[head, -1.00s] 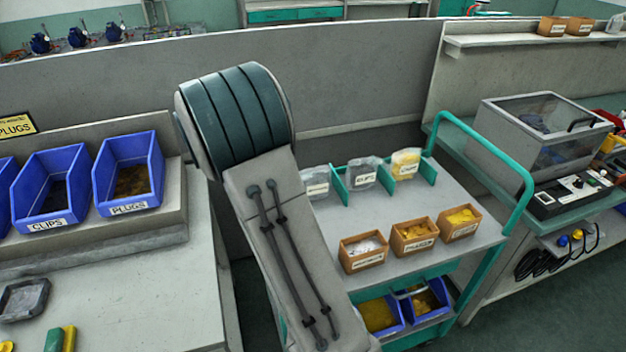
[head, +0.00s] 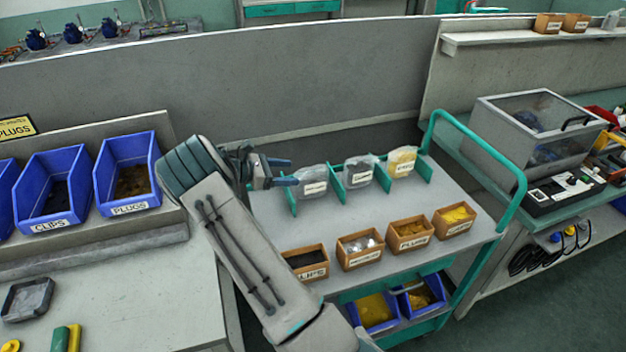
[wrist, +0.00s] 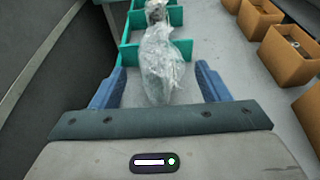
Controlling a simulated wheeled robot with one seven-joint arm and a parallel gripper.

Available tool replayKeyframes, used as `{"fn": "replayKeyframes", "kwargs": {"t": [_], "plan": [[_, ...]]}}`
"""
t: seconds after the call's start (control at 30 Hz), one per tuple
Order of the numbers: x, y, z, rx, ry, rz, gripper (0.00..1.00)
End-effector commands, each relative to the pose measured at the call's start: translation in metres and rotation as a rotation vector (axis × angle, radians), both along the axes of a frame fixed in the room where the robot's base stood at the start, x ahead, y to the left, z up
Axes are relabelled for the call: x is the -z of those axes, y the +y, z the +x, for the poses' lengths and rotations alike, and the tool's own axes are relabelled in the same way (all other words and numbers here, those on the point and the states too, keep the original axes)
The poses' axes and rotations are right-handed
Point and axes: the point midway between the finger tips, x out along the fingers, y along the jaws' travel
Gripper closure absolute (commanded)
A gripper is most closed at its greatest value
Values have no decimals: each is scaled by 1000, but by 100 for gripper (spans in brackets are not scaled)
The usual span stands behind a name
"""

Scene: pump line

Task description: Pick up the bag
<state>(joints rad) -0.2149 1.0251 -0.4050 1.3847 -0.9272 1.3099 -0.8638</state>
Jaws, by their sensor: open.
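Several plastic bags stand in a row between teal dividers on the cart's top. The nearest to my gripper is a clear, pale bag with a white label (head: 312,182). It also shows in the wrist view (wrist: 163,68). A dark grey bag (head: 359,171) and a yellow bag (head: 402,161) stand further right. My gripper (head: 293,172) is open and level at the left side of the clear bag. In the wrist view the near end of that bag lies between the two blue fingers, which look apart from it. The pictures do not show which bag is meant.
Teal dividers (head: 337,187) flank the bags. Several open brown boxes (head: 305,276) line the cart's front edge. The cart's teal handle (head: 514,165) rises at the right. A grey partition (head: 290,90) stands behind. Blue bins (head: 130,185) sit on the left bench.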

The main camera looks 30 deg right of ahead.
Motion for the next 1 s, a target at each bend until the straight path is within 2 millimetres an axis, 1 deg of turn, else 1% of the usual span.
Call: {"fn": "replayKeyframes", "kwargs": {"t": [0.03,0.1,0.2,0.43,0.57,0.7,0.8,0.97,1.0], "plan": [[1,-10,-4,3,3,0,31],[5,-20,-6,1,3,0,31],[9,-30,-8,0,1,1,31],[12,-42,-9,1,1,1,31],[14,-60,-10,2,1,0,31],[20,-80,-13,2,0,0,31],[24,-86,-14,-1,-1,1,31],[25,-85,-14,-2,-2,1,31],[25,-85,-14,-2,-2,1,36]]}}
